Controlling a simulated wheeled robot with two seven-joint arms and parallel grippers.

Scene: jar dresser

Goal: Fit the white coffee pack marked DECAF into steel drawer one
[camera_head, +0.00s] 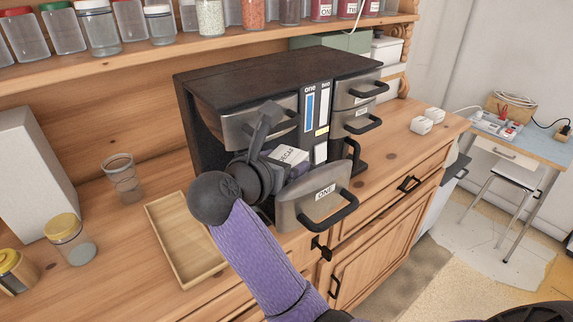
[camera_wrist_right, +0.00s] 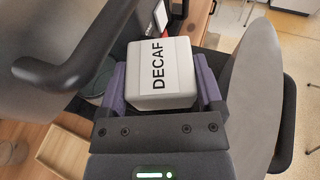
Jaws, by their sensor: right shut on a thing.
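The white DECAF pack (camera_head: 290,155) is held by my right gripper (camera_head: 278,162) in front of the black dresser unit. In the right wrist view the pack (camera_wrist_right: 150,96) sits between the two purple fingers, its DECAF label facing the camera. Steel drawer ONE (camera_head: 322,197) is pulled out at the bottom of the unit, with a black handle. The pack is above and behind its front panel; my arm hides most of the drawer's inside, so I cannot tell the pack's depth. The steel front (camera_wrist_right: 252,95) also shows right of the pack. My left gripper is not in view.
A closed upper steel drawer (camera_head: 275,125) with a black handle is close above my gripper. A shallow wooden tray (camera_head: 160,222), a glass (camera_head: 122,178) and a yellow-lidded jar (camera_head: 70,240) stand left. The counter right of the unit is mostly clear.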

